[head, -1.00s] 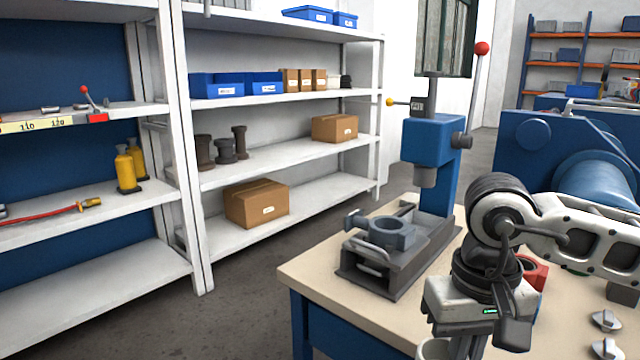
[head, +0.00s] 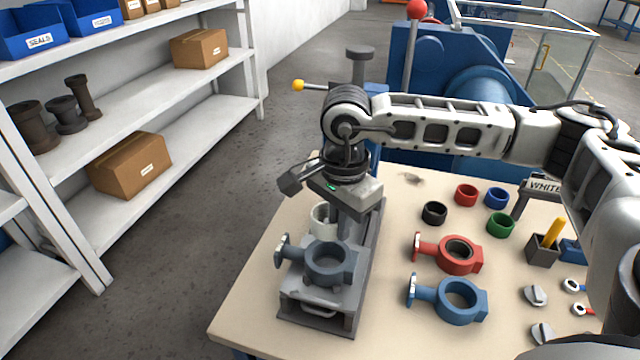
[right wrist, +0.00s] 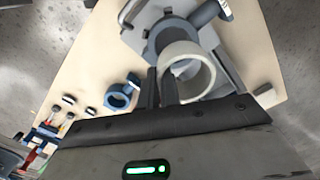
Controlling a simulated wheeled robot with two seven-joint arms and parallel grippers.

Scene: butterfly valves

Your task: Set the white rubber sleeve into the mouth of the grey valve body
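The grey valve body (head: 329,262) sits in the fixture on the press base, its round mouth facing up. It also shows in the right wrist view (right wrist: 160,32), partly covered. The white rubber sleeve (head: 321,219) is just behind the valve body in the head view, apart from its mouth. In the right wrist view the sleeve (right wrist: 205,75) is a pale open ring. My right gripper (right wrist: 161,80) is shut on the sleeve's wall, one finger on each side. My right forearm and wrist hide much of the press. My left gripper is not in view.
A red valve body (head: 459,254) and a blue valve body (head: 460,301) stand to the right on the table (head: 400,325). Black (head: 434,213), red, blue and green sleeves lie behind them. The blue press with its lever (head: 412,50) rises behind my wrist. Shelves stand at left.

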